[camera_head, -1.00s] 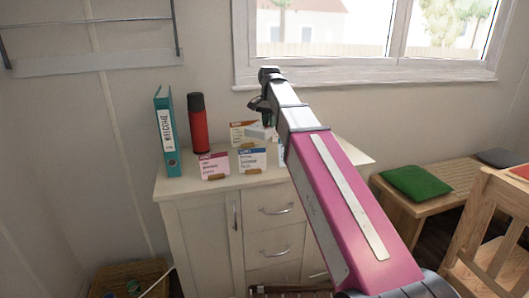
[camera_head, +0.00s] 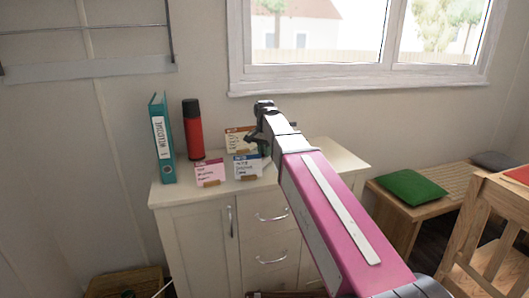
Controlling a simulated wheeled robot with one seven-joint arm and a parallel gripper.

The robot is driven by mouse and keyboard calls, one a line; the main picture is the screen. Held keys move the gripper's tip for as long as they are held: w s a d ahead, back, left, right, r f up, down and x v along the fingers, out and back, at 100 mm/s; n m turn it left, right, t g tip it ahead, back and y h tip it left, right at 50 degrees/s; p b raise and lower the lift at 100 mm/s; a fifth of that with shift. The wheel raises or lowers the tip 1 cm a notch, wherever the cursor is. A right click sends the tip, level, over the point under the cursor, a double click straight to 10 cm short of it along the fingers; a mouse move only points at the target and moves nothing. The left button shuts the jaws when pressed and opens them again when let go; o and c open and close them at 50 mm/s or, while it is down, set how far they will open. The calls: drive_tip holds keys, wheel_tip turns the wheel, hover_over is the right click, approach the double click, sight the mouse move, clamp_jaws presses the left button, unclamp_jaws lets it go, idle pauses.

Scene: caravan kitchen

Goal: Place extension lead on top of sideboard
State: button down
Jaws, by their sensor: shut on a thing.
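The sideboard (camera_head: 185,194) is a pale cabinet with a door on the left and drawers on the right, standing against the wall under the window. My gripper (camera_head: 257,142) is over its top, near the small cards, and is seen from behind along my pink arm. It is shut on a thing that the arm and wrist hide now. A pale block, which looks like the extension lead, showed at the gripper a second ago. I cannot tell whether it touches the sideboard top.
On the sideboard stand a teal binder (camera_head: 162,140), a red flask (camera_head: 194,132) and small cards (camera_head: 210,173). The right part of its top looks clear. A basket (camera_head: 125,283) is on the floor at left; a bench with a green cushion (camera_head: 414,188) is at right.

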drive_tip(key=c, duration=1)
unclamp_jaws()
drive_tip(key=shift+c, duration=0.2)
wheel_tip(320, 180, up, 12)
